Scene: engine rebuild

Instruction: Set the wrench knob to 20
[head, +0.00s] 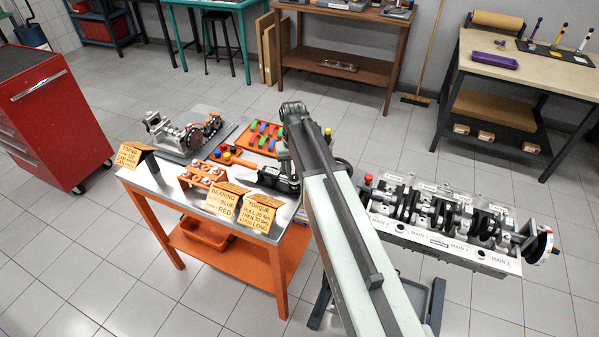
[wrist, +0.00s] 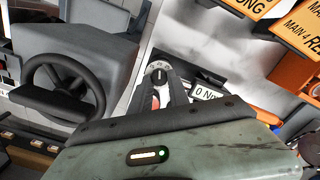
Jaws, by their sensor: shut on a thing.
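The wrench knob (wrist: 158,75) is a small round dial with a pale marked rim and a dark grip, in the upper middle of the wrist view. My gripper (wrist: 161,84) has its two dark fingers closed on it. The label next to it (wrist: 207,93) reads 0 Nm, partly cut by my wrist housing. An orange part, seemingly the wrench handle (wrist: 252,113), runs to the right.
A grey block with a black handwheel (wrist: 65,92) stands close on the left. Signs (wrist: 250,8) stand near the upper right. In the head view the cart (head: 153,190) is crowded with trays and sign cards; the torque card (head: 257,219) reads 20 NM. The engine block (head: 440,238) is right of my arm.

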